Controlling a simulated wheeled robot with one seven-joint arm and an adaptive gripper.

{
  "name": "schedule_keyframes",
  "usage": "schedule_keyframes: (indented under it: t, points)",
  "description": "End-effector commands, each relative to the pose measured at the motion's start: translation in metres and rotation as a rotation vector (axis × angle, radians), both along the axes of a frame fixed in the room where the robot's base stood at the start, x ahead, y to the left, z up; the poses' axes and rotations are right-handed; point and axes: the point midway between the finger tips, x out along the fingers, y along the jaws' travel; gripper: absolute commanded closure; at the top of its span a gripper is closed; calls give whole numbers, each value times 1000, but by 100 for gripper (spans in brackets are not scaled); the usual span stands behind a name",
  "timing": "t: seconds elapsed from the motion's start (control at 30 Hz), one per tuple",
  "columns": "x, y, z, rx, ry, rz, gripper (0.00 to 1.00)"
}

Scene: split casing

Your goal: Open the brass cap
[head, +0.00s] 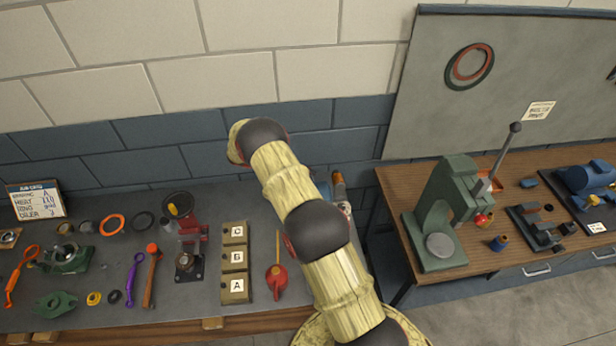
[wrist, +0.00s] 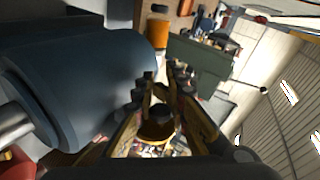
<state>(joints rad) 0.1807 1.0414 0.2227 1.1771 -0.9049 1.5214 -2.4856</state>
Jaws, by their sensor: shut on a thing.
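My gripper (wrist: 164,92) shows in the wrist view, its two fingers reaching up the middle of the picture. It is shut on a round, brass-coloured thing with a dark centre, which looks to be the brass cap (wrist: 155,132); the fingers cover part of it. A large blue-grey cylindrical body (wrist: 75,75) is close on the left, with a bright metal shaft at its lower left. In the head view my arm hides the gripper and most of what it holds. I cannot tell how far the cap is turned.
A green press (head: 445,210) stands on the right wooden bench (head: 400,187). A gap separates the benches.

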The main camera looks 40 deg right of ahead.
Motion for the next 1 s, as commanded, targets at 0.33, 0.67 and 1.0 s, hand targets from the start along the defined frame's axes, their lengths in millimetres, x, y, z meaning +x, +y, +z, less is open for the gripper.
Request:
schedule_keyframes:
  t: [0.33,0.67,1.0]
  points:
    - [-3,1,-5,5,5,-1,100]
    - [-2,1,-3,3,4,-1,71]
    - [-1,1,-1,-7,-11,0,71]
